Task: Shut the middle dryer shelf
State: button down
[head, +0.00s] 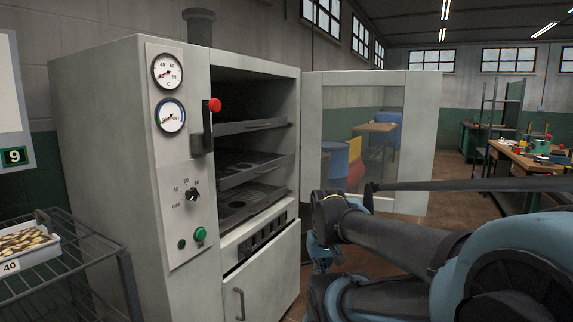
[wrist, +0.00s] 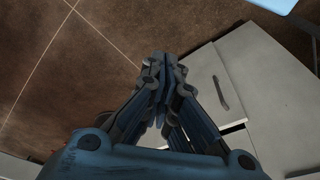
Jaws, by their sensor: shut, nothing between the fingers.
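The dryer (head: 110,150) is a tall light-grey cabinet at the left of the head view. Its glass-paned door (head: 420,130) stands open to the right. Inside are three dark metal shelves one above another. The middle shelf (head: 255,167) is perforated, and its front edge lies near the opening; how far it is pulled out is hard to tell. The upper shelf (head: 250,127) and lower shelf (head: 250,208) also show. My gripper (head: 320,262) is low in front of the dryer, right of the lower cabinet door. In the wrist view my gripper (wrist: 163,68) is shut and empty, pointing away over the floor.
The dryer's lower cabinet door (head: 268,275) has a handle, which also shows in the wrist view (wrist: 221,93). A wire rack (head: 85,270) with a tray (head: 25,250) stands at the left. A workbench (head: 530,160) is at the far right. Brown floor lies open in front.

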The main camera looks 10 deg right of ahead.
jog(key=w+a+r+m+y, duration=0.2)
jog(key=w+r+m+y, duration=0.2)
jog(key=w+r+m, duration=1.3)
jog(key=w+d+r+m+t+y, duration=0.1)
jog(key=w+d+r+m, duration=0.25)
jog(key=w, duration=0.65)
jog(key=w+d+r+m+t+y, duration=0.1)
jog(key=w+d+r+m, duration=0.3)
jog(key=w, duration=0.6)
jog(key=w+d+r+m+t+y, duration=0.1)
jog(key=w+d+r, duration=0.1)
jog(key=w+r, duration=0.5)
jog(key=w+r+x, duration=0.1)
jog(key=w+x, duration=0.1)
jog(key=x, duration=1.3)
jog(key=shift+w+a+r, duration=0.25)
jog(key=shift+w+a, duration=0.05)
jog(key=shift+a, duration=0.1)
